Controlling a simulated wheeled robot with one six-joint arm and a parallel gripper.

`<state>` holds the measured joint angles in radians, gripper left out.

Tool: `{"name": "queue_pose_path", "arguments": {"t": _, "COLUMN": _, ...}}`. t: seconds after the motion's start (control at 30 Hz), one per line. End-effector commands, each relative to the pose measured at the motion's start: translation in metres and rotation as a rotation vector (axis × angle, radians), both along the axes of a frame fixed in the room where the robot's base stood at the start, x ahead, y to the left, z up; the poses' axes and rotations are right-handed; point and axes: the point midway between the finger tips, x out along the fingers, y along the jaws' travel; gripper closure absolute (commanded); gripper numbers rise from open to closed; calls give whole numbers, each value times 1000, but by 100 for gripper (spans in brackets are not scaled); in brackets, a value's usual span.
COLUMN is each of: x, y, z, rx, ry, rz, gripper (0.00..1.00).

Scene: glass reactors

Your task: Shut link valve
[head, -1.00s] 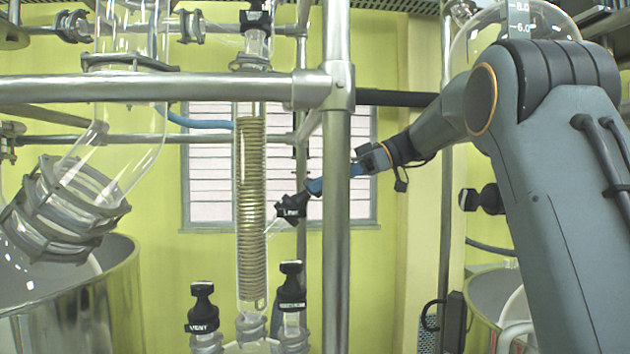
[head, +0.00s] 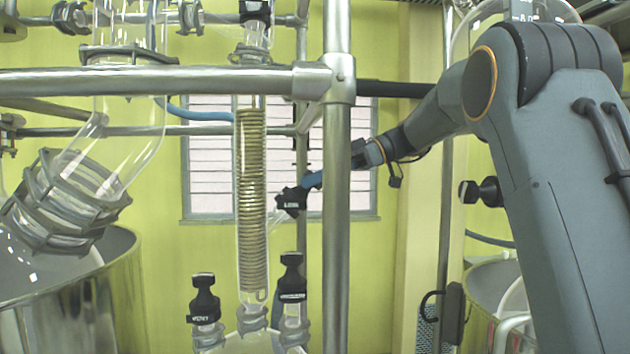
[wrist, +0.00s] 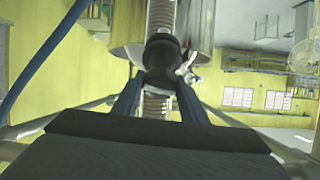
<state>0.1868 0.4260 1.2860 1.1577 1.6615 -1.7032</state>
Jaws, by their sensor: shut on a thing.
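The link valve (head: 291,201) is a black knob with a white label on a short glass side arm of the coil condenser (head: 250,200), in the middle of the head view. My gripper (head: 312,182) reaches it from the right, passing behind the steel upright post. Its blue fingers are shut on the knob. In the wrist view the two fingers (wrist: 158,92) close on the dark knob (wrist: 162,52) from both sides. The post hides part of my gripper in the head view.
A steel upright post (head: 337,240) and a horizontal rail (head: 150,80) stand in front. Two black-capped valves, one labelled vent (head: 205,300) and another (head: 291,278), stand below. A steel vessel (head: 80,300) is at lower left. A blue hose (head: 200,115) runs behind the rail.

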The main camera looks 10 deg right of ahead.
Motion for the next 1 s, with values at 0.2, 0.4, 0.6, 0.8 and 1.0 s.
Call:
{"name": "queue_pose_path", "arguments": {"t": 0.2, "x": 0, "y": 0, "z": -1, "rx": -1, "ry": 68, "rz": -73, "gripper": 84}}
{"name": "queue_pose_path", "arguments": {"t": 0.4, "x": 0, "y": 0, "z": -2, "rx": 0, "ry": 184, "rz": -188, "gripper": 84}}
{"name": "queue_pose_path", "arguments": {"t": 0.6, "x": 0, "y": 0, "z": -1, "rx": 1, "ry": 319, "rz": -323, "gripper": 84}}
{"name": "queue_pose_path", "arguments": {"t": 0.8, "x": -1, "y": 1, "z": 1, "rx": -1, "ry": 452, "rz": -456, "gripper": 84}}
{"name": "queue_pose_path", "arguments": {"t": 1.0, "x": -1, "y": 0, "z": 2, "rx": -2, "ry": 586, "rz": -590, "gripper": 84}}
